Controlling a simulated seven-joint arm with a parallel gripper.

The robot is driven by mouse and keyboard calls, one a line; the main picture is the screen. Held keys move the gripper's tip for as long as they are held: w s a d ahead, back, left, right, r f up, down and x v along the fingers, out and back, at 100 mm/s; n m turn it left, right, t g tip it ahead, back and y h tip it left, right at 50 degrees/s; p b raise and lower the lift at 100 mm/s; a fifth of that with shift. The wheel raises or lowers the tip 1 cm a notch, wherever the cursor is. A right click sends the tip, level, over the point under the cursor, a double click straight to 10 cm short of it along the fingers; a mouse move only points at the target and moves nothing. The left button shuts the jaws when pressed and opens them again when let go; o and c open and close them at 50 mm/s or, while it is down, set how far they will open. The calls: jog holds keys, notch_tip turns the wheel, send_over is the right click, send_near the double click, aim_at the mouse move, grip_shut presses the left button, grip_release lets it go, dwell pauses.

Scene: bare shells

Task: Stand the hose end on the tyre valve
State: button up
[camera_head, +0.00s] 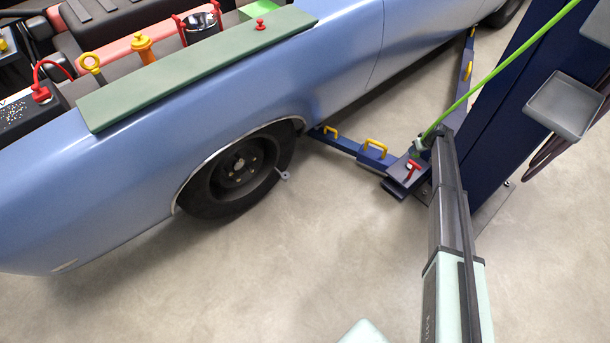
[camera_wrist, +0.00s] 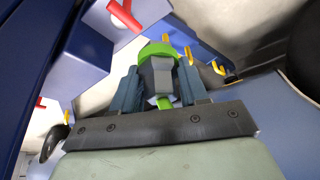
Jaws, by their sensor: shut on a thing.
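The green hose (camera_head: 500,65) comes down from the upper right to my gripper (camera_head: 426,142) beside the blue lift column. In the wrist view my gripper (camera_wrist: 161,88) is shut on the hose end (camera_wrist: 162,72), a grey piece with a green collar between the two fingers. The tyre (camera_head: 215,198) is on the blue car's front wheel, left of my gripper. The tyre valve (camera_head: 284,175) shows as a small grey piece at the tyre's right edge. The hose end is well apart from it. The hose end's mouth is hard to make out.
The lift column (camera_head: 515,100) stands right of my gripper, with a grey tray (camera_head: 565,105) on it. A lift arm (camera_head: 350,148) with yellow handles runs toward the car. A red handle (camera_head: 413,168) is close to my gripper. The floor (camera_head: 320,240) before the wheel is clear.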

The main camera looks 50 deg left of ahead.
jog(key=s+a+f+n, duration=0.2)
jog(key=s+a, duration=0.7)
jog(key=a, duration=0.4)
jog(key=n+g, duration=0.3)
jog(key=n, duration=0.3)
send_over(285, 175)
notch_tip(285, 175, down, 6)
jog(key=f, duration=0.1)
jog(key=shift+f, duration=4.4)
jog(key=shift+f, duration=0.1)
jog(key=o, duration=1.1)
jog(key=shift+o, duration=0.2)
